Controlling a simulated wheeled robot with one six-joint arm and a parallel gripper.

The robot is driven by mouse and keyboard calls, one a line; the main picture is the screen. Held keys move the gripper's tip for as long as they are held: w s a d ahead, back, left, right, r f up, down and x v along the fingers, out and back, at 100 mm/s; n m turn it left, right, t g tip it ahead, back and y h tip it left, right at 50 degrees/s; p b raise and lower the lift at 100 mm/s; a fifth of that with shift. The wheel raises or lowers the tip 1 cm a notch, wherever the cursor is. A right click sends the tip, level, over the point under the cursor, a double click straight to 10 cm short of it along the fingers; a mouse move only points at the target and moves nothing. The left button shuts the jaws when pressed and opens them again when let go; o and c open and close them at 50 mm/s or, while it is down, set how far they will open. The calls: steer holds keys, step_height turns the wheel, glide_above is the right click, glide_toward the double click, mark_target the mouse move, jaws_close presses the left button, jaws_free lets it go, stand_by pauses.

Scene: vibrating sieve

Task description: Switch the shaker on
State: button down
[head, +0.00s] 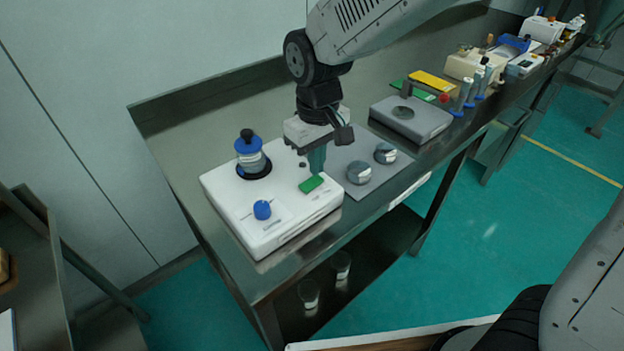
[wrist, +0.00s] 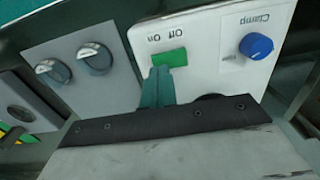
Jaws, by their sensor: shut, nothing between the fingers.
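The shaker (head: 235,209) is a white box at the near left end of the steel bench. On its top are a green rocker switch (head: 311,184), a blue clamp knob (head: 262,209) and a blue-capped sieve stack (head: 250,156). In the wrist view the green switch (wrist: 169,59) has "Off" and "On" printed beside it, upside down; which side is pressed I cannot tell. My gripper (head: 317,168) points down, its greenish fingers shut and empty. In the wrist view the fingertips (wrist: 158,74) are right beside the switch; whether they touch it I cannot tell.
A grey mat (head: 391,178) with two round metal-topped pieces (head: 359,172) lies right of the shaker. Farther along stand a balance (head: 411,119) and several instruments. The shaker's front top is clear around the clamp knob.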

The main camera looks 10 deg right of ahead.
mark_target(325, 191)
steer(key=shift+f, duration=0.9)
stand_by(0.6)
steer(key=shift+r, duration=3.5)
steer(key=s+d+r+m, duration=0.2)
steer(key=s+d+m, duration=0.1)
steer(key=s+d, duration=0.6)
steer(key=s+d+r+m+t, duration=0.1)
steer(key=s+d+r+m, duration=0.2)
steer(key=s+d, duration=0.7)
steer(key=shift+s+d+r+m, duration=0.3)
steer(key=shift+d+m, duration=0.1)
steer(key=shift+d, duration=0.5)
